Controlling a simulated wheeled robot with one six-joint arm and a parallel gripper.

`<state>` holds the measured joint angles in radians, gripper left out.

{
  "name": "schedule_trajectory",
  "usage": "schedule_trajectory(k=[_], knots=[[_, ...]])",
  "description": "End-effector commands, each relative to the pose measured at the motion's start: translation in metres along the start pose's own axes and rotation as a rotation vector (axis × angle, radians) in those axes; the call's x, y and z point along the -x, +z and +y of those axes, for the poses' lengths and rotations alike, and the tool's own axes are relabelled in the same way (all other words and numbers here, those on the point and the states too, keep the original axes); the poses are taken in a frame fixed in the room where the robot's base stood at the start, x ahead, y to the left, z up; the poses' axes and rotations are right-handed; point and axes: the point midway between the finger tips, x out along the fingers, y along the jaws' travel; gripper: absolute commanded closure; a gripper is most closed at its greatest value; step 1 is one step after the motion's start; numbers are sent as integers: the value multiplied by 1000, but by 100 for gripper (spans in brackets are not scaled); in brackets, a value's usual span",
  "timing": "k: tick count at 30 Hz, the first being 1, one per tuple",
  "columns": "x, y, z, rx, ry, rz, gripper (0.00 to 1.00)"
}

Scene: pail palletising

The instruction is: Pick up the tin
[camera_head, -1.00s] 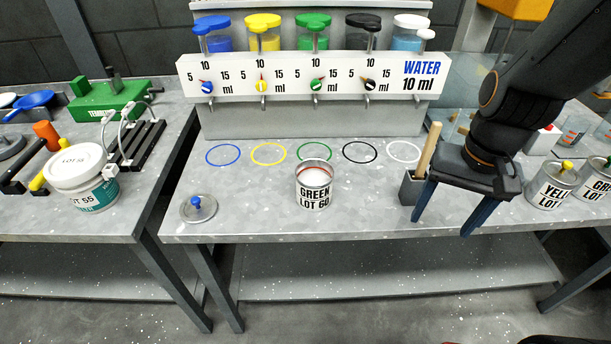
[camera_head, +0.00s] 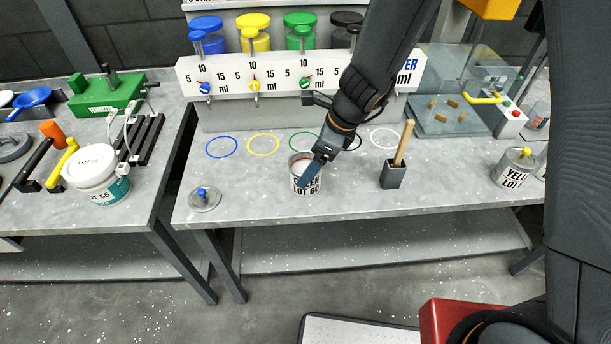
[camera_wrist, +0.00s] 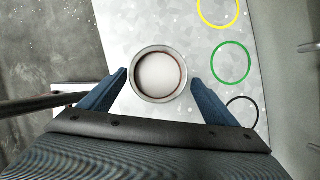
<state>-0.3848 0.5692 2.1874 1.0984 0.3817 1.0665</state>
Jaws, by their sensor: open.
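The open tin (camera_head: 305,183), labelled GREEN LOT 60, stands upright on the grey bench, in front of the green ring. Its metal rim and pale contents show from above in the wrist view (camera_wrist: 159,74). My gripper (camera_head: 308,176) is over the tin in the head view and partly covers its label. In the wrist view my gripper (camera_wrist: 159,80) is open, with one blue finger on each side of the tin and a gap between each finger and the rim. I cannot tell how far down the fingers reach.
A lid with a blue knob (camera_head: 204,198) lies left of the tin. A grey holder (camera_head: 393,176) with a wooden stick stands to the right. The dispenser rack (camera_head: 270,80) rises behind. A YELLOW tin (camera_head: 517,168) stands farther right. Bench around the tin is clear.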

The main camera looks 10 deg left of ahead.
Motion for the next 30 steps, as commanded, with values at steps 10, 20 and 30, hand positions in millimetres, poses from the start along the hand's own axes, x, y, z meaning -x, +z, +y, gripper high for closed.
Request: schedule_trajectory(k=[10, 20, 30], knots=[[-43, -1, 4, 3, 1, 1, 18], [-46, 0, 4, 3, -1, 0, 23], [-45, 0, 3, 3, -1, 0, 76]])
